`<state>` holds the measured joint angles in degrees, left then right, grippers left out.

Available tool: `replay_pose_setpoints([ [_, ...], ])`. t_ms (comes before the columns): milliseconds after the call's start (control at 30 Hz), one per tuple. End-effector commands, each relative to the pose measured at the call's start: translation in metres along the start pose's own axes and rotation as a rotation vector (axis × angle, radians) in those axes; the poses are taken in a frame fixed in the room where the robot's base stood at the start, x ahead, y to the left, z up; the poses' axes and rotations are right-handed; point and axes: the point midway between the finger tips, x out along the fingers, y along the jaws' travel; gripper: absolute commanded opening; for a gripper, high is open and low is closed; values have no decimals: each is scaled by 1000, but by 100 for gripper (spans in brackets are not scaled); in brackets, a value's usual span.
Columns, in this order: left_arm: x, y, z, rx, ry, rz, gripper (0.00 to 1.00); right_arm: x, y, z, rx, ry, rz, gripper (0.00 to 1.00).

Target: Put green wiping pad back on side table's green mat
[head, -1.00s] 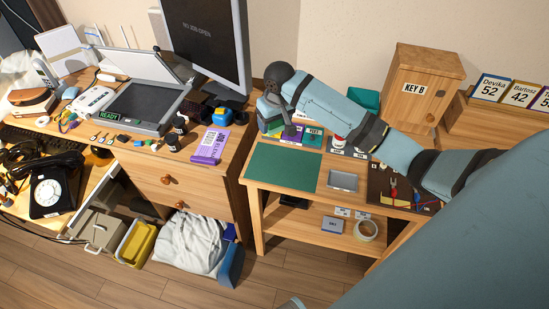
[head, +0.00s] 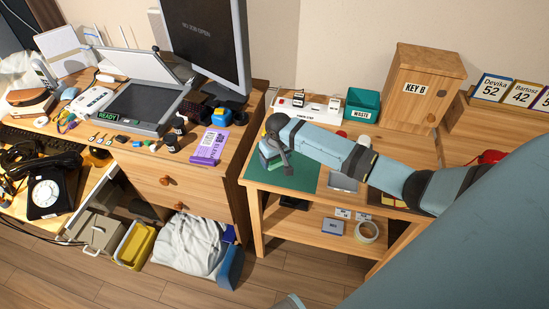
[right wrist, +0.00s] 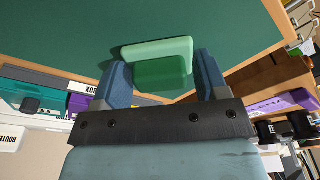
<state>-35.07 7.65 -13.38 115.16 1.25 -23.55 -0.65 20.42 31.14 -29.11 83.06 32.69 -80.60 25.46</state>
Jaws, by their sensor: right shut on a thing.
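My right gripper (head: 271,155) is over the back left part of the side table's green mat (head: 302,180). In the right wrist view, its two blue fingers are shut on the green wiping pad (right wrist: 160,70), a block with a lighter green edge. The mat (right wrist: 60,30) fills much of that view behind the pad. Whether the pad touches the mat or is held just above it, I cannot tell. In the head view, my gripper mostly hides the pad. My left gripper is not in view.
A teal waste bin (head: 363,105) and a white power strip (head: 312,107) stand at the back of the side table (head: 405,150). The wooden Key B cabinet (head: 423,88) is behind to the right. The desk (head: 222,165) with the monitor (head: 208,40) adjoins on the left.

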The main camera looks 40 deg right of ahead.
Motion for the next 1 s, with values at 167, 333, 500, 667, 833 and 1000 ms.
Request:
replay_pose_setpoints([
  [167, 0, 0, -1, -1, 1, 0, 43, -1, 0, 0, 0, 0, 0, 45],
  [333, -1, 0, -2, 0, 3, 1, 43, 1, 0, 0, -1, 1, 0, 81],
  [500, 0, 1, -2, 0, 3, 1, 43, 1, 0, 0, -1, 0, 0, 93],
  [667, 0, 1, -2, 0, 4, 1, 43, 1, 0, 0, -1, 1, 0, 93],
  [833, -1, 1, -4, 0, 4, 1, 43, -16, 0, -1, -1, 2, -1, 93],
  [1000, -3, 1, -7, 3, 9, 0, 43, -52, 0, -1, -2, 4, -1, 93],
])
